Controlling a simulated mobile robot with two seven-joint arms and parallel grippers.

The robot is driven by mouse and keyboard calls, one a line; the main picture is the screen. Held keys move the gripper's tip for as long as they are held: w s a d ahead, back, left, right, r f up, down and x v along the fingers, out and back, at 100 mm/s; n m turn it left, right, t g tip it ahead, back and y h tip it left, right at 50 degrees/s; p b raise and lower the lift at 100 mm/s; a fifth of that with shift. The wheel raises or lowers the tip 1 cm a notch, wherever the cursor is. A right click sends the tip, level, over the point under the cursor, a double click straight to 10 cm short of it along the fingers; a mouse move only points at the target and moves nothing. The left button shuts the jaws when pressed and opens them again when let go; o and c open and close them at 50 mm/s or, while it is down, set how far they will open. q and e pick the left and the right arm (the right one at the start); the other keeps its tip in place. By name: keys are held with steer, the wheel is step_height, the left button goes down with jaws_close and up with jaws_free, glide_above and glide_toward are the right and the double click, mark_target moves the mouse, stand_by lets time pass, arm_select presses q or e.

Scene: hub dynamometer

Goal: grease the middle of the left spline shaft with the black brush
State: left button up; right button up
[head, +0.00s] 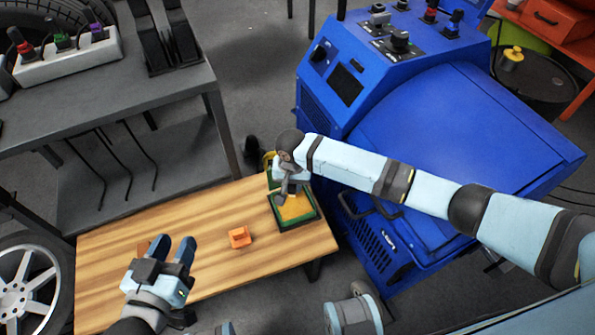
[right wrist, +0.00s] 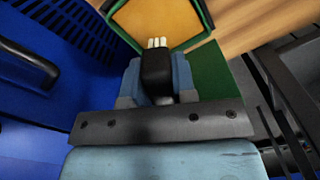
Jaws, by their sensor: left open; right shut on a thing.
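My right gripper (head: 289,190) is shut on the black brush (right wrist: 156,72), whose pale bristles (right wrist: 157,42) show in the right wrist view. The brush points toward the yellow grease in a green-and-black tray (head: 313,219) at the right end of the wooden table. The tray also shows in the right wrist view (right wrist: 202,14). I cannot tell whether the bristles touch the grease. My left gripper (head: 171,251) is open and empty above the table's left part. I cannot make out the left spline shaft in either view.
A blue machine (head: 440,130) stands close to the right. A grey bench (head: 120,100) is at the back left.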

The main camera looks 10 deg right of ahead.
mark_target(293, 204)
steer(key=shift+f+b, duration=0.4)
steer(key=shift+f, duration=0.05)
arm_select(q)
step_height(293, 204, up, 6)
steer(key=d+t+h+b, duration=0.2)
steer(key=t+h+b, duration=0.1)
arm_select(e)
step_height(293, 204, down, 2)
steer(key=shift+f, duration=0.1)
steer(key=shift+f+b, duration=0.3)
steer(key=shift+f, duration=0.05)
arm_select(q)
steer(key=shift+m+g, duration=0.4)
steer(key=shift+g, duration=0.5)
steer(key=shift+w+d+f+b, duration=0.1)
steer(key=shift+d+f+b, duration=0.15)
steer(key=shift+f+b, duration=0.6)
steer(key=shift+w+d+f+b, duration=0.15)
steer(key=shift+f+b, duration=0.4)
steer(key=shift+f, duration=0.55)
arm_select(e)
steer(key=shift+f, duration=1.05)
steer(key=shift+f, duration=0.45)
arm_select(q)
steer(key=shift+s+f, duration=0.1)
steer(key=shift+r+p, duration=0.75)
steer(key=shift+r, duration=0.1)
arm_select(e)
steer(key=shift+f, duration=0.15)
